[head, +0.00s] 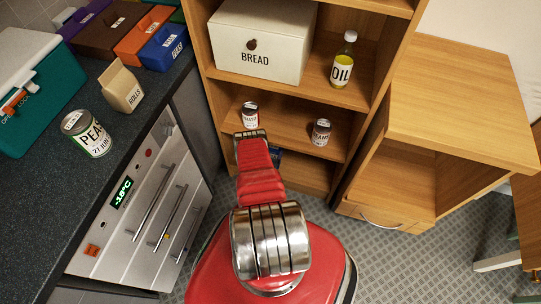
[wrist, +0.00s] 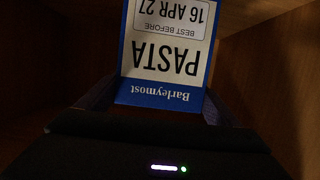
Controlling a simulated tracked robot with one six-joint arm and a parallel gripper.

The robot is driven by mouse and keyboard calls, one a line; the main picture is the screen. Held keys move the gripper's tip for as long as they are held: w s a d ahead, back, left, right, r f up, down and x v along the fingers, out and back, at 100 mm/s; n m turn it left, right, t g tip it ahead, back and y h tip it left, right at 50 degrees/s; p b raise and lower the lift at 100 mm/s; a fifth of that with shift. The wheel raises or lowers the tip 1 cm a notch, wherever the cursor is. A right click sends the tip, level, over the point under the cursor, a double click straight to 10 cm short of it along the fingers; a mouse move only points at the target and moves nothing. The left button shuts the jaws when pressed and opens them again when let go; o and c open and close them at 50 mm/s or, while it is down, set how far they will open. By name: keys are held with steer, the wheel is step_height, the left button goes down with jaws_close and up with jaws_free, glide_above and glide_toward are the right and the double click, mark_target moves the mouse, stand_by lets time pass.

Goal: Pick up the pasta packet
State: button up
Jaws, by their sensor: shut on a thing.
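The pasta packet (wrist: 166,62) is white and blue, with its label upside down in the wrist view. It reads PASTA, Barleymost, best before 16 APR 27. My gripper (wrist: 158,103) is shut on the packet, with a dark finger at each side of its near end. The packet's far end runs out of the top of the picture. In the head view my red arm reaches into the low part of the wooden shelf unit (head: 208,55) and hides my gripper. A small dark blue patch shows beside the arm there; I cannot tell whether it is the packet.
Two cans, one (head: 250,115) left and one (head: 321,132) right, stand on the shelf above. Higher up are a bread box (head: 262,42) and an oil bottle (head: 345,62). A counter (head: 45,205) flanks the left, a wooden cabinet (head: 455,85) the right.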

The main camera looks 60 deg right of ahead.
steer(key=c, duration=0.3)
steer(key=shift+r, duration=0.2)
steer(key=shift+r, duration=1.2)
steer(key=shift+s+a+r, duration=0.15)
steer(key=shift+s+a, duration=0.3)
steer(key=shift+a, duration=2.5)
steer(key=shift+s+a+r, duration=0.1)
steer(key=shift+s+a, duration=0.4)
steer(key=shift+a, duration=2.5)
steer(key=shift+s+a+r, duration=0.15)
steer(key=shift+s+a, duration=0.3)
steer(key=shift+a, duration=2.5)
